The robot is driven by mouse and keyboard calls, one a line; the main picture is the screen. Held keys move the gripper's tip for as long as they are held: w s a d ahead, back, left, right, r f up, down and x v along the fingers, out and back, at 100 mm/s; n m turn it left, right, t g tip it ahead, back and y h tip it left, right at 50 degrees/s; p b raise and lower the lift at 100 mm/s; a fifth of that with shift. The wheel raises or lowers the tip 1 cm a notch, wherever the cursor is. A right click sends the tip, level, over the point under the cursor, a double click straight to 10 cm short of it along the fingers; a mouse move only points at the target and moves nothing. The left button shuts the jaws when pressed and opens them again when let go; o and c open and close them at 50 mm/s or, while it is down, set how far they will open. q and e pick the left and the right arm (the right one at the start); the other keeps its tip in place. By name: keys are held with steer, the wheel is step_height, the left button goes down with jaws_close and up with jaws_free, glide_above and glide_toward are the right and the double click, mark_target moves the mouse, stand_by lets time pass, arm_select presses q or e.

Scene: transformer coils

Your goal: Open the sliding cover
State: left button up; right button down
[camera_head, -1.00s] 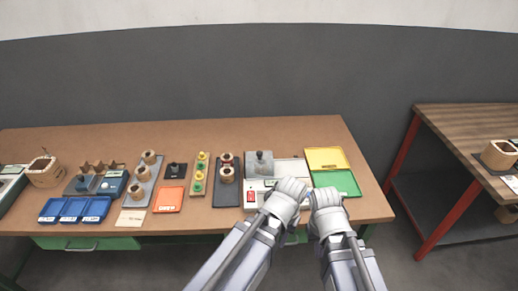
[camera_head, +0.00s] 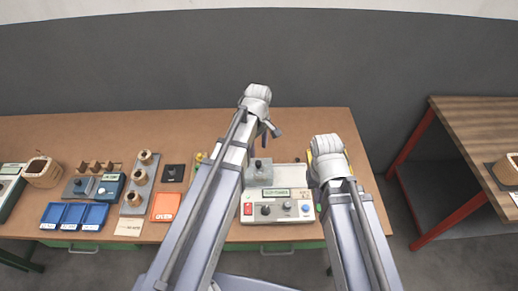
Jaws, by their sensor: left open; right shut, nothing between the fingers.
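The white tester box (camera_head: 277,206) stands near the front edge of the bench, with a small display, a red switch and several knobs. On its top left is a grey plate, which looks like the sliding cover (camera_head: 259,174), with a dark knob standing on it. My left gripper (camera_head: 265,133) is open, reaching past the box toward the back of the bench, behind and above the cover and apart from it. My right gripper (camera_head: 321,160) is shut and empty beside the box's right end. Its fingers are mostly hidden by the wrist.
To the left on the bench are an orange tray (camera_head: 165,207), blue bins (camera_head: 75,215), a grey board with wooden coils (camera_head: 137,185) and a black block (camera_head: 173,173). My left arm hides the boards beside the tester. A second table (camera_head: 475,135) stands at right.

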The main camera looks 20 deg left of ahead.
mark_target(258, 163)
arm_select(q)
steer(key=shift+f+b, duration=3.95)
steer(key=shift+b, duration=0.05)
steer(key=shift+c, duration=0.4)
jaws_close()
